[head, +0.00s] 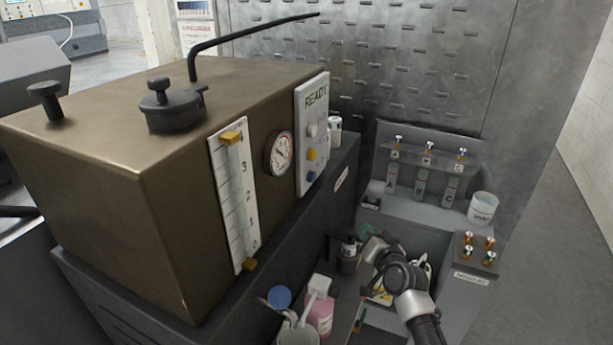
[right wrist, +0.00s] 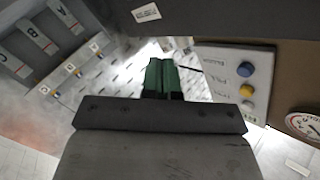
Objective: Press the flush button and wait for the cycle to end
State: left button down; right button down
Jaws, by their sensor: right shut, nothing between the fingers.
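The washer's white control panel (head: 301,150) is on the right end of the brown tank's front and reads READY. It carries a pale button (head: 313,129), a yellow button (head: 311,155) and a blue button (head: 312,176). Their labels are too small to tell which is flush. The right wrist view shows the panel (right wrist: 225,65) upside down, with the blue button (right wrist: 246,69) and yellow button (right wrist: 247,91). My right gripper (head: 367,232) is shut and empty, below and right of the panel, apart from it. Its green fingertips (right wrist: 161,72) are together. My left gripper is out of view.
The brown tank (head: 90,130) has a dial gauge (head: 279,154) and a level scale (head: 232,195). A vial rack (head: 425,175) and white cup (head: 483,208) are at right.

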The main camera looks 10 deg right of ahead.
aim_at(312, 177)
notch_tip(312, 177, up, 13)
jog(key=a+t+y, duration=0.1)
jog(key=t, duration=0.1)
jog(key=shift+w+a+f+p, duration=0.15)
jog(key=shift+w+p, duration=0.15)
jog(key=shift+p, duration=0.05)
jog(key=w+a, duration=0.5)
jog(key=a, duration=0.2)
jog(key=shift+a, duration=0.2)
jog(key=shift+a, duration=0.1)
dwell(1.7)
jog(key=shift+w+a, duration=0.15)
jog(key=shift+a, duration=0.1)
jog(key=shift+w+a, duration=0.25)
jog(key=shift+a, duration=0.15)
dwell(0.8)
jog(key=shift+d, duration=0.15)
jog(key=shift+s+d, duration=0.5)
jog(key=shift+d, duration=0.1)
